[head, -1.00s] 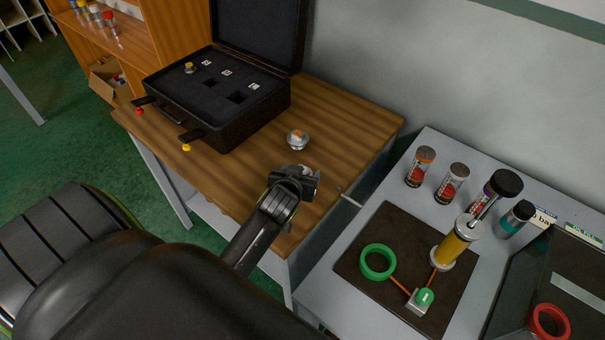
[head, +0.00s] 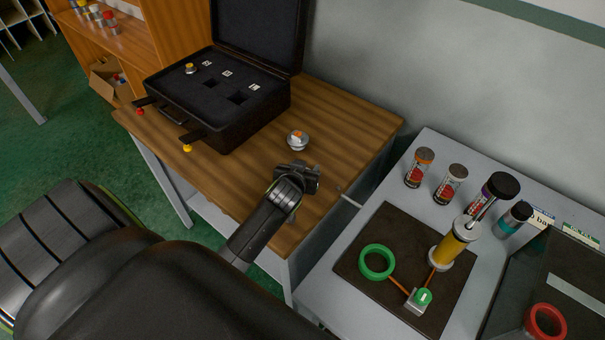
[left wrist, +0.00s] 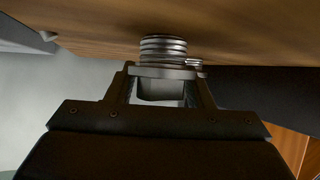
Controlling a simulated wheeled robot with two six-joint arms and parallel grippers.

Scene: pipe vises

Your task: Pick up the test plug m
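My left gripper (head: 303,172) is low over the table, just on the near side of the plug. In the left wrist view, the ridged silver plug (left wrist: 163,47) is straight ahead, at the tips of my left gripper (left wrist: 166,75). The fingers are spread apart, with no clear grip on it. An open black case (head: 235,123) stands left of the plug, holding a yellow-topped plug (head: 190,68) and empty square recesses. My right gripper is not in view.
A thin rod (head: 348,198) juts between the tables. Wood right of the plug is clear.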

